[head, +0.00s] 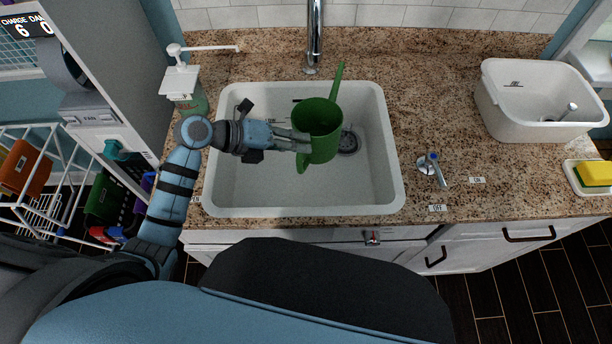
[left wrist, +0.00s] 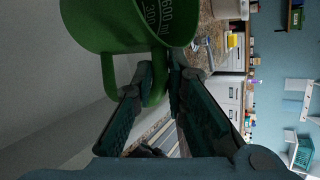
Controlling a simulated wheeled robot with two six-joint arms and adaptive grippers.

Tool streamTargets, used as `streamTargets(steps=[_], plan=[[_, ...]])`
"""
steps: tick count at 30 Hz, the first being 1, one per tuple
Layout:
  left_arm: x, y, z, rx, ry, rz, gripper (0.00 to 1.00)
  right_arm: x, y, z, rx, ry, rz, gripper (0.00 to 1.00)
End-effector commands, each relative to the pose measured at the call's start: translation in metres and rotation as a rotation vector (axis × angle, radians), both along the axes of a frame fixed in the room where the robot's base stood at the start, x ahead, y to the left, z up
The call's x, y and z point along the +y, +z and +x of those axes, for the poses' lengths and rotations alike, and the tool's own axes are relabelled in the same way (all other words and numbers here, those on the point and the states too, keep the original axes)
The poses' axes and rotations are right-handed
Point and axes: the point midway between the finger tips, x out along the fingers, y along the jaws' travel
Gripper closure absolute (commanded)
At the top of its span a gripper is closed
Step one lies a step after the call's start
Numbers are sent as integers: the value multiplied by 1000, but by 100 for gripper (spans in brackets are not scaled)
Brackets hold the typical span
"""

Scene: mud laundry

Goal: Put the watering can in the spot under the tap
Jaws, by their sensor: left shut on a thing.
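The green watering can (head: 319,118) is over the white sink (head: 250,186), with its open top facing up and its spout pointing to the back. My left gripper (head: 303,142) reaches in from the left and is shut on the can's handle. In the left wrist view the can (left wrist: 115,25) fills the top, and its handle (left wrist: 108,75) runs down to the fingers (left wrist: 160,82). The chrome tap (head: 314,38) stands at the back of the sink, behind the can. I cannot tell whether the can touches the sink floor. My right gripper is not in view.
A drain (head: 349,141) lies just right of the can. A lever (head: 433,168) with ON and OFF labels stands on the granite counter (head: 430,100). A soap dispenser (head: 186,88) is left of the sink. A white tub (head: 528,105) and a yellow sponge (head: 594,173) stand right.

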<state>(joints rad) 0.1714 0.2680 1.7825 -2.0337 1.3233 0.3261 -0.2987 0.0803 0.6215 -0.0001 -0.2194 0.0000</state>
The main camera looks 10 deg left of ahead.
Motion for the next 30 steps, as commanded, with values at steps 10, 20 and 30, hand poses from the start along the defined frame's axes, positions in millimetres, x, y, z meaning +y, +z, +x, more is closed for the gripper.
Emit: streamTargets(steps=[10, 20, 30], plan=[[1, -125, 0, 2, 4, -3, 100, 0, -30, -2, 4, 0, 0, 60], [2, -172, 0, 0, 5, -2, 100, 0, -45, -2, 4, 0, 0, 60], [2, -172, 0, -1, 4, -1, 79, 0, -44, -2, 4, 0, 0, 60]])
